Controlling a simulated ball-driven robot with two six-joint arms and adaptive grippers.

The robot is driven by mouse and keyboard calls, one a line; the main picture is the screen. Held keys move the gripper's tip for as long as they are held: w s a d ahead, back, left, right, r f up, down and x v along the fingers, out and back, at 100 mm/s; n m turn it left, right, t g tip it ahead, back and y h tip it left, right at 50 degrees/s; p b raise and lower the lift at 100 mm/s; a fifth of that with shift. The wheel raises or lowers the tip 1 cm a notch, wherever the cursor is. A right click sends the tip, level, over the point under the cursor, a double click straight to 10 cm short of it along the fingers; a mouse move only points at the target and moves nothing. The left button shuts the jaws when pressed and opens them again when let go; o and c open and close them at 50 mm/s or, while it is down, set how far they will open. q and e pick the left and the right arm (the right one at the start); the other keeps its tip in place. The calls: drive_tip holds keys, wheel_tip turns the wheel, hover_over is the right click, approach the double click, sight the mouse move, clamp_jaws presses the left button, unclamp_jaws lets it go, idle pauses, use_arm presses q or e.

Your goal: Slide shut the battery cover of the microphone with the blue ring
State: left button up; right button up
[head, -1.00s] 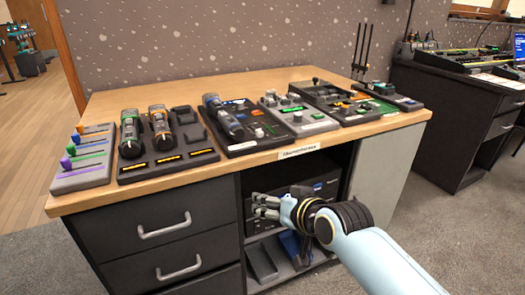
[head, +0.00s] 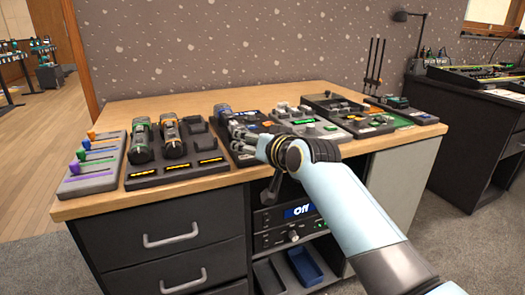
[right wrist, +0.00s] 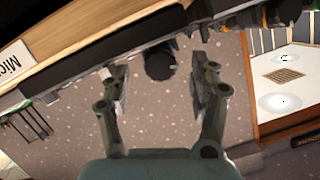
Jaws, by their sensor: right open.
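The microphone with the blue ring (head: 222,110) lies on a dark console in the middle of the desk in the head view. Its near part is hidden behind my right gripper (head: 241,136), so I cannot see its battery cover. My right gripper is open, at the desk's front edge by this microphone. In the right wrist view my two fingers (right wrist: 157,88) are apart, with a dark round end (right wrist: 159,63) beyond and between them; I cannot tell if it is the microphone. My left gripper is not in view.
A green-ringed microphone (head: 141,140) and an orange-ringed one (head: 171,137) lie on a charger base to the left. A fader panel (head: 94,163) stands further left. Mixer consoles (head: 308,122) fill the desk's right side. A lit rack unit (head: 290,220) sits on the shelf below.

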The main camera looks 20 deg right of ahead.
sight(244, 130)
drive_tip(key=shift+w+f, duration=0.1)
drive_tip(key=shift+w, duration=0.35)
drive_tip(key=shift+c, duration=0.2)
drive_tip(key=c, duration=1.1)
drive_tip(key=shift+w+a+b, duration=0.15)
drive_tip(key=shift+w+b, duration=0.75)
drive_tip(key=shift+w, duration=1.9)
drive_tip(key=shift+c, duration=0.2)
drive_tip(key=o, duration=1.2)
drive_tip(key=shift+c, duration=0.2)
